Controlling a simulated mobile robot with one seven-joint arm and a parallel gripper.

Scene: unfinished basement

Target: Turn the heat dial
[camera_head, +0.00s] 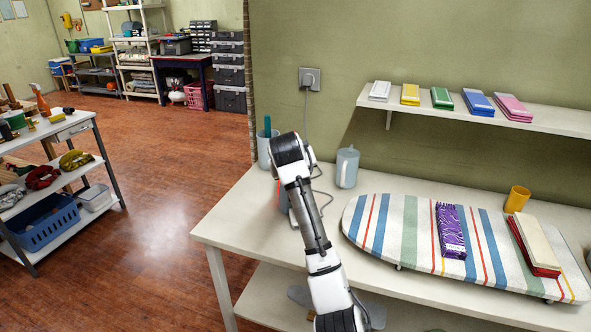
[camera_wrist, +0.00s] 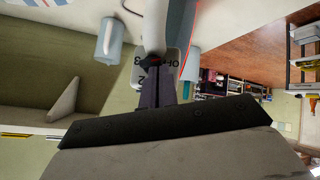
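The iron stands on the white table, mostly hidden behind my arm in the head view, where a blue-grey strip of it (camera_head: 284,200) shows. In the wrist view its grey and white body (camera_wrist: 180,25) fills the top middle. The pale heat dial (camera_wrist: 171,58), with dark letters and numbers, lies at my fingertips. My gripper (camera_wrist: 153,64) has its dark fingers close together, with their tips at the dial. Something small, dark and red shows at the tips. I cannot tell whether a knob is pinched between them. In the head view the gripper is hidden behind the arm.
A grey-blue pitcher (camera_head: 347,167) stands right of my arm and a similar container (camera_head: 264,150) behind it. A cord runs to the wall outlet (camera_head: 309,77). A striped ironing board (camera_head: 400,220) carries a purple folded cloth (camera_head: 451,232). A wall shelf (camera_head: 560,118) is above.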

